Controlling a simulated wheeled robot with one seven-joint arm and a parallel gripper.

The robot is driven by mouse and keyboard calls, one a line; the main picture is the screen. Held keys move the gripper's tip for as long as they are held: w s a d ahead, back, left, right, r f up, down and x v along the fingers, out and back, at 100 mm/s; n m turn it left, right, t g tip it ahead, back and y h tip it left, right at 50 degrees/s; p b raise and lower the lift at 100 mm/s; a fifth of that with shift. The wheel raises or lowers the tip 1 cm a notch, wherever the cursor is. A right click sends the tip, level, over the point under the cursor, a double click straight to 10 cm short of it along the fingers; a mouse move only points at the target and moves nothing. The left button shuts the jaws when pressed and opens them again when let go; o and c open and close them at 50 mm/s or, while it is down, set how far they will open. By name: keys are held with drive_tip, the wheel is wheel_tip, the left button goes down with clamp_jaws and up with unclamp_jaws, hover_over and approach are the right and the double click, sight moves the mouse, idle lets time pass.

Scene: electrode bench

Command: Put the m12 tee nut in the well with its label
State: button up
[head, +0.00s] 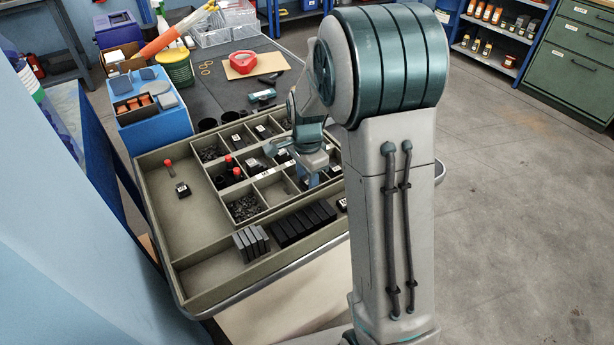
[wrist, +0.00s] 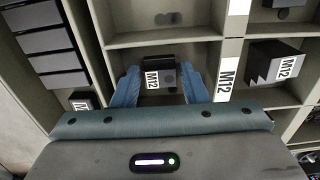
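In the wrist view a black tee nut (wrist: 153,62) with a white M12 label sits between the two blue fingers of my gripper (wrist: 161,84). The fingers are over a grey well (wrist: 200,50), whose right divider carries a white M12 label (wrist: 226,72). A second black block marked M12 (wrist: 262,62) lies in the well to the right. In the head view my gripper (head: 312,182) is low in the divided tray (head: 160,225), and the nut there is hidden.
Around it are wells with small dark parts (head: 245,207). Dark blocks (head: 300,225) and grey blocks (head: 250,243) line the front compartment. The left compartment holds a red-topped piece (head: 169,167) and a labelled black piece (head: 183,189). Thin divider walls surround my fingers.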

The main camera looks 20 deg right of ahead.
sight(307, 180)
wheel_tip(307, 180, up, 12)
drive_tip(key=p, duration=0.2)
drive_tip(key=s+n+t, duration=0.2)
drive_tip(key=s+n, duration=1.2)
drive_tip(key=s, duration=0.6)
drive_tip(key=shift+s+a+r+n, duration=0.2)
drive_tip(key=shift+s+r+n, duration=0.1)
drive_tip(key=shift+s+r, duration=0.05)
